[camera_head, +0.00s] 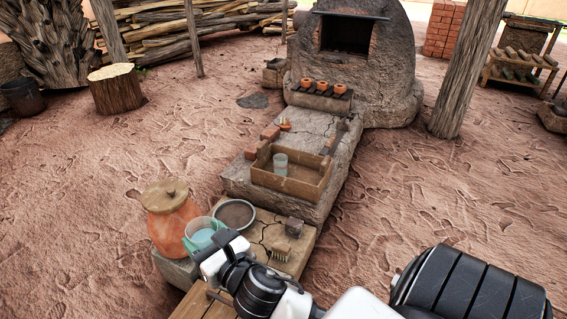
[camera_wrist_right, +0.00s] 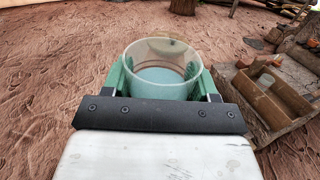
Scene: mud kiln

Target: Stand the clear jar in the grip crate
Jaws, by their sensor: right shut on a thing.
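My right gripper (camera_head: 205,232), with green fingers, is shut on a clear jar (camera_head: 201,240). It holds the jar at the near left, in front of the terracotta pot. In the right wrist view the jar (camera_wrist_right: 160,88) sits between both fingers, its round mouth facing the camera. The open wooden crate (camera_head: 315,190) stands on the stone slab beyond and to the right of the gripper, apart from it. It also shows at the right of the wrist view (camera_wrist_right: 287,98). Another clear vessel (camera_head: 281,164) stands upright inside the crate, toward its left. My left gripper is out of view.
A lidded terracotta pot (camera_head: 168,222), a dark round pan (camera_head: 235,214), a small grey block (camera_head: 294,227) and a brush (camera_head: 281,249) are near the gripper. Bricks (camera_head: 269,132) lie behind the crate. The crate's right part looks bare. The kiln (camera_head: 355,75) stands beyond.

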